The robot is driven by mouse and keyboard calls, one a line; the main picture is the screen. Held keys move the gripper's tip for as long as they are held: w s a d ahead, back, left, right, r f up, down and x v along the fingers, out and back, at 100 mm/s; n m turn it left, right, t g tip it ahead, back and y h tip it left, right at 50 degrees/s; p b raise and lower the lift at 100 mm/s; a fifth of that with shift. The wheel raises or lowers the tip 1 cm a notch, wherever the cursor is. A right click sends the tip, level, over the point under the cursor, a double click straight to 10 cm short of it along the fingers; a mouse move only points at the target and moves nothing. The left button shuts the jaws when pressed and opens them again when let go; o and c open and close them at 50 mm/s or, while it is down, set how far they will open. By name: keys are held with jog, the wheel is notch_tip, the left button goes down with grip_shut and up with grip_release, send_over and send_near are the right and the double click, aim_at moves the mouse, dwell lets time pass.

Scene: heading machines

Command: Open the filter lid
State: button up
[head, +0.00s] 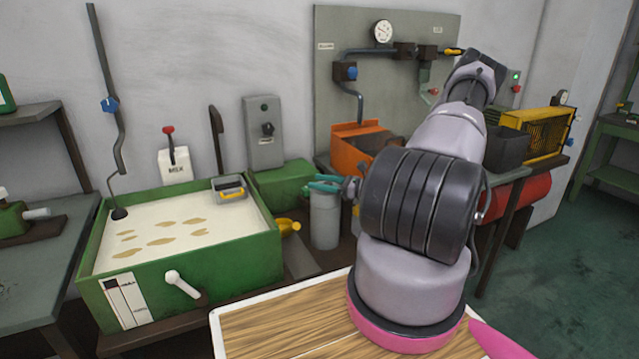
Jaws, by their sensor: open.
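No part is labelled as the filter lid, so I cannot tell for certain which it is. A grey cylindrical canister (325,222) stands upright right of the green tank, its top partly covered. A small grey box with a yellow handle (230,188) sits at the tank's back right corner.
The green tank (190,275) holds pale liquid with brown patches and has a white lever (183,284) in front. An orange bin (362,150), a dark box (507,147) and a yellow mesh guard (537,132) stand behind my arm. Green floor (570,270) is clear at right.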

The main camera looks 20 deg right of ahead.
jog(key=shift+w+a, duration=0.1)
jog(key=shift+w, duration=0.05)
grip_shut()
dwell(1.4)
